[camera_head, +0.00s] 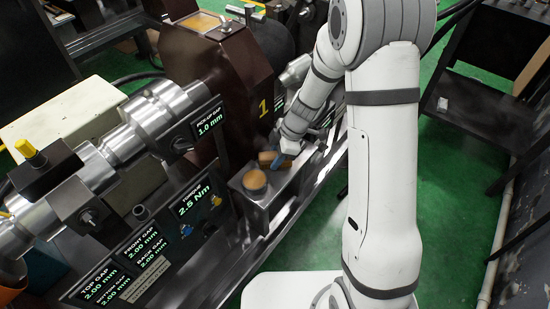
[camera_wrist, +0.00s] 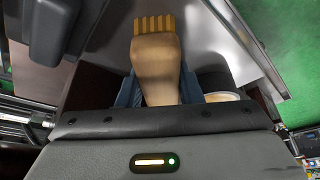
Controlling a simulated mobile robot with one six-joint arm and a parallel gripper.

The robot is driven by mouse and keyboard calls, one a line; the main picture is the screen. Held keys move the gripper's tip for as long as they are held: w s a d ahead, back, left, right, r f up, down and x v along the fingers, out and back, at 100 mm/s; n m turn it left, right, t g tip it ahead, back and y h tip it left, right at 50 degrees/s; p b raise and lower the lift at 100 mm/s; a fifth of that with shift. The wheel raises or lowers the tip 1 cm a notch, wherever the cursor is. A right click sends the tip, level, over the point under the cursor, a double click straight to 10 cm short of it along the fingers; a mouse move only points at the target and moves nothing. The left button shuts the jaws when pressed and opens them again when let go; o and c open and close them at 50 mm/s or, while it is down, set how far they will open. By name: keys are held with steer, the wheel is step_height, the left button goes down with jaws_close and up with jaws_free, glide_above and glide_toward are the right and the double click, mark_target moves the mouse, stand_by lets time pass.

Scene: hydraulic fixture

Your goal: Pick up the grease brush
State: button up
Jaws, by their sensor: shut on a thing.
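The grease brush (camera_wrist: 157,60) has a tan wooden body and a row of yellow-brown bristles, which point to the top of the wrist view. My gripper (camera_wrist: 160,92) is shut on it, with a blue finger on either side of the body. In the head view the brush (camera_head: 267,157) is a small brown shape at my gripper (camera_head: 279,161), just behind a round container with a tan top (camera_head: 255,180). The brush's rear end is hidden by the gripper. I cannot tell whether the brush touches the surface below.
The container stands on a grey metal block (camera_head: 262,206) beside the dark fixture housing marked 1 (camera_head: 240,85). A steel shaft (camera_head: 150,115) and display panels (camera_head: 195,203) are at left. A dark stand (camera_head: 465,115) is at right. Green floor (camera_head: 310,232) shows between.

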steer(key=shift+r+p, duration=0.2)
steer(key=shift+p, duration=0.2)
steer(key=shift+r+p, duration=0.35)
steer(key=shift+p, duration=0.4)
step_height(320, 180, up, 28)
steer(key=p, duration=0.2)
steer(key=shift+f, duration=0.25)
steer(key=o, duration=0.6)
steer(key=shift+c, duration=0.2)
steer(key=c, duration=0.5)
